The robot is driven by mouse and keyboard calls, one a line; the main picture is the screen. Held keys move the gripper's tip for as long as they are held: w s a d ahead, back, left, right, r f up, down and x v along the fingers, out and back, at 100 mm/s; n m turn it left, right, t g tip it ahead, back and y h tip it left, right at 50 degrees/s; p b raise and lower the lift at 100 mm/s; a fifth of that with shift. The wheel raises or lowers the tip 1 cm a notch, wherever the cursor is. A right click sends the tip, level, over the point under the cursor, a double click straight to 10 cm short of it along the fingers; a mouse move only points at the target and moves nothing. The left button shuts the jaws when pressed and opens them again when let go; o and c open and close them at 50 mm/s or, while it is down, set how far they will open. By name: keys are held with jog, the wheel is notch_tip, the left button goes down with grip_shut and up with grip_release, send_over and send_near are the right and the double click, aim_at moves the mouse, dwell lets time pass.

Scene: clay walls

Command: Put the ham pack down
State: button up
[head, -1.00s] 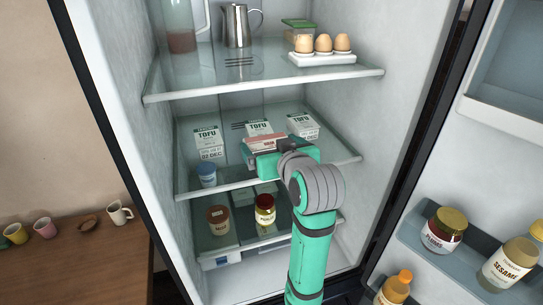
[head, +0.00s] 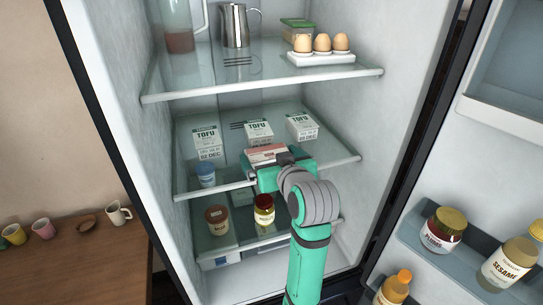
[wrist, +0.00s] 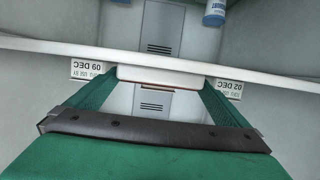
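The ham pack (head: 267,154), pale with a pink-red face, is at the front of the middle fridge shelf, before the centre tofu box. My gripper (head: 270,173) reaches it from the front. In the wrist view, which appears upside down, the pack's pale edge (wrist: 165,76) spans between my two green fingers (wrist: 163,84), which meet its sides. My gripper is shut on it. The pack looks level and low over the middle shelf (head: 232,178). Whether its underside touches the glass is hidden by my gripper.
Tofu boxes stand behind at left (head: 207,140), centre (head: 258,132) and right (head: 301,127). Eggs (head: 321,44) are on the shelf above; jars (head: 264,209) are below. The shelf's front right looks clear.

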jog(key=shift+r, duration=0.15)
jog(key=shift+s+d+r, duration=0.1)
jog(key=shift+s, duration=0.15)
jog(key=v, duration=1.1)
jog(key=shift+s, duration=0.25)
